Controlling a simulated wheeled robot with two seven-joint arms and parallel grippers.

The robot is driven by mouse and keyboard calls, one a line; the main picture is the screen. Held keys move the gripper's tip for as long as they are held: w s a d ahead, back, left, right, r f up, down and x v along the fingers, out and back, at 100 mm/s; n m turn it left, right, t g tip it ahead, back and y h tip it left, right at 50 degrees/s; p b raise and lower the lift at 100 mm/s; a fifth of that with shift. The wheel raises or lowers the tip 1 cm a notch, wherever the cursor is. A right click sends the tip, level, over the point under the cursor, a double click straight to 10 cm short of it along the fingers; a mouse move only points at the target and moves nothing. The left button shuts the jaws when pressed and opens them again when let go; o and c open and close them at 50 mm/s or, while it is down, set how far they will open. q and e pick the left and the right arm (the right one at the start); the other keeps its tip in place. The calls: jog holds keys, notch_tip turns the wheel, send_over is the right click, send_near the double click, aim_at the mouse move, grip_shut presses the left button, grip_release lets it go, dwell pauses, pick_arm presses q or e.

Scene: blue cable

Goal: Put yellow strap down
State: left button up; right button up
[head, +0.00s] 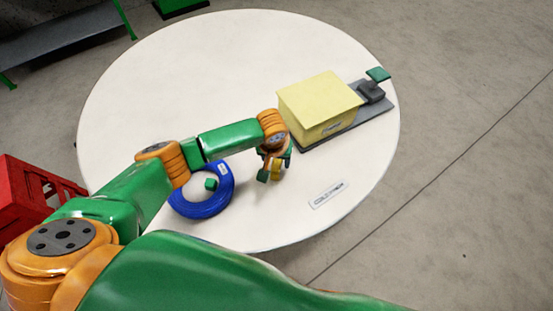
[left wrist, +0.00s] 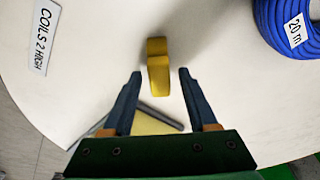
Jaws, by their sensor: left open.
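The yellow strap (left wrist: 158,68) is a small, narrow yellow piece on or just above the white round table, beyond my left fingertips in the left wrist view. My left gripper (left wrist: 160,74) is open, with one finger on each side of the strap's line and a visible gap to each. In the head view the strap (head: 276,170) shows small and partly hidden by my left gripper (head: 273,167), low over the table. I cannot tell whether the strap touches the table. My right gripper is not in view.
A blue cable coil (head: 188,208) lies left of the strap; its 20 m tag shows in the left wrist view. A pale yellow box (head: 315,97) on a dark base (head: 375,109) stands behind right. A printed label (head: 328,195) lies near the front edge. The table's far left is clear.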

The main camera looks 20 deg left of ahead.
aim_at(275, 174)
pick_arm(q)
jog(key=p+v, duration=0.1)
jog(key=v, duration=1.1)
jog(key=shift+p, duration=0.35)
jog(key=shift+r, duration=0.1)
